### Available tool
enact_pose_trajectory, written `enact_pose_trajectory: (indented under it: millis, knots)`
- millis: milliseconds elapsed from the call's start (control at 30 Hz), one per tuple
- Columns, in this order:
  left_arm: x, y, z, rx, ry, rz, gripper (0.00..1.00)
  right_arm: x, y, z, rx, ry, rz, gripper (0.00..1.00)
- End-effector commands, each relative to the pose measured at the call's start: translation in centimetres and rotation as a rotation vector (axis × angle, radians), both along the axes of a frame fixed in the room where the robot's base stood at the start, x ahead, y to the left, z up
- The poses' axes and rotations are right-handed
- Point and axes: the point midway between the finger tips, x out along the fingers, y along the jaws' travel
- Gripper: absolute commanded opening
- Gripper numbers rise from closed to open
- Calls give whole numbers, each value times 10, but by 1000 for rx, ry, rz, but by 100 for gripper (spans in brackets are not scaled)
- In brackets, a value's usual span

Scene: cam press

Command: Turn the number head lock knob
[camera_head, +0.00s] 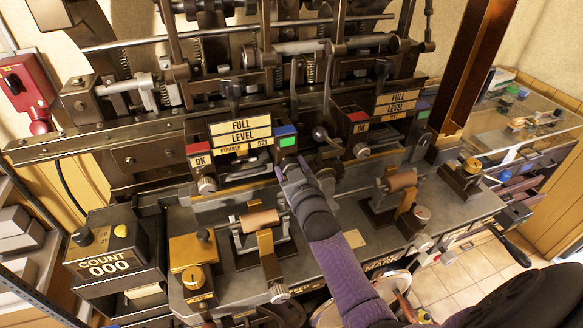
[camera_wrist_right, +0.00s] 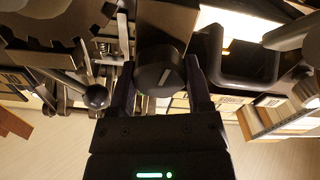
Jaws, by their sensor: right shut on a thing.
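The number head (camera_head: 240,142) is a dark box with FULL and LEVEL plates and a small plate reading NUMBER 521. A blue and green block (camera_head: 287,137) is at its right end. My right gripper (camera_head: 290,172) reaches up to the area just below that block. In the right wrist view the lock knob (camera_wrist_right: 158,78), round and dark with a pale line on its face, sits between the two fingers of my right gripper (camera_wrist_right: 161,88), which is shut on it. In the head view the gripper mostly hides this knob. My left gripper is not in view.
A similar head (camera_head: 384,118) stands to the right, with a black ball-ended lever (camera_head: 320,133) between the two. Copper rollers (camera_head: 259,221) on stands line the bench. A COUNT 000 box (camera_head: 108,267) stands at the left. In the wrist view a toothed wheel (camera_wrist_right: 60,38) is close by.

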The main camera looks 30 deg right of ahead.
Motion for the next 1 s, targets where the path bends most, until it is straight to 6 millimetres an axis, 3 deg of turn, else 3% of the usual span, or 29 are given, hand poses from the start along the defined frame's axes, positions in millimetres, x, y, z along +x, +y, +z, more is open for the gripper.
enact_pose_trajectory:
  millis: [400,433,600,867,1000]
  knots:
    - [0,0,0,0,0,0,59,-1,0,-2,7,5,0,5]
    - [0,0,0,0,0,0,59,-1,0,-2,7,5,0,66]
    - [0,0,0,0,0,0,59,0,0,-2,6,3,0,99]
    - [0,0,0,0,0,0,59,-1,0,-1,5,1,0,99]
    - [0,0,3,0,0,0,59,-15,4,-1,6,3,1,99]
